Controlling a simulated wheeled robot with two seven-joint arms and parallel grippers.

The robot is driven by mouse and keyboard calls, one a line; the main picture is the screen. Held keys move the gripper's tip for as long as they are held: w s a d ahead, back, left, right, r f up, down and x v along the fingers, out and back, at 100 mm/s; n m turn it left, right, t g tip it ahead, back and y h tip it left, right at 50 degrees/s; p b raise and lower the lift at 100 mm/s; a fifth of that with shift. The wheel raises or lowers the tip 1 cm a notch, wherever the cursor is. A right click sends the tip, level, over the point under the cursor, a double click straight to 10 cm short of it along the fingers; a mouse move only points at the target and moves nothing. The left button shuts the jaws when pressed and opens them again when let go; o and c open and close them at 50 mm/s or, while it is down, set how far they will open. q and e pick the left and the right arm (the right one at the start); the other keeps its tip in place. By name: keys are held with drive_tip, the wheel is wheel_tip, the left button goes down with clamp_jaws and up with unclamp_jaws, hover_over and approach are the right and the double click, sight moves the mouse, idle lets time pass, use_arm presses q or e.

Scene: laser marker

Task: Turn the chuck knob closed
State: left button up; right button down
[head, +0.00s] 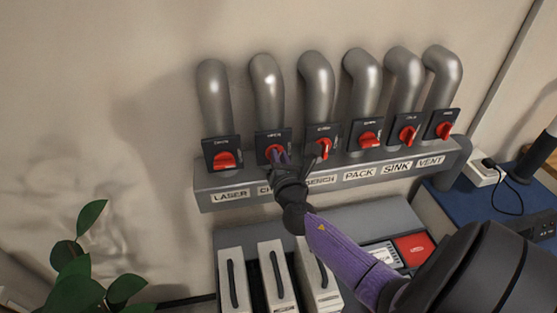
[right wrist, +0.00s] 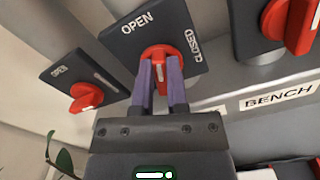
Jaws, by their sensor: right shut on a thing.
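The chuck knob (head: 270,153) is a red rotary knob on a dark square plate, second from the left in a row of valves. Its label is partly hidden behind my right arm, with only "CH" showing. In the right wrist view the red knob (right wrist: 163,53) sits on a plate (right wrist: 188,22) marked OPEN at the upper left and CLOSED at the right. My right gripper (head: 279,157) is shut on the knob, its purple fingers (right wrist: 161,76) on either side of the raised handle. A white mark shows between them. My left gripper is not in view.
The laser knob (head: 224,160) is close on the left and the bench knob (head: 323,148) close on the right. Grey pipes (head: 267,85) rise behind. White-fronted units (head: 233,278) stand below the rail. A plant (head: 75,270) is at lower left, a blue cabinet (head: 490,215) at right.

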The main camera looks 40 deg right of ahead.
drive_tip(key=shift+s+d+f+m+b, duration=0.15)
drive_tip(key=shift+m+b, duration=0.5)
drive_tip(key=shift+m, duration=1.65)
drive_tip(key=shift+d+f+m+b, duration=0.1)
drive_tip(key=shift+f+m+b, duration=0.35)
drive_tip(key=shift+m, duration=1.85)
drive_tip(key=shift+s+d+f+m+b, duration=0.1)
drive_tip(key=shift+m+b, duration=0.7)
drive_tip(key=shift+m, duration=1.5)
drive_tip(key=c, duration=0.6)
unclamp_jaws()
drive_tip(key=shift+c, duration=0.2)
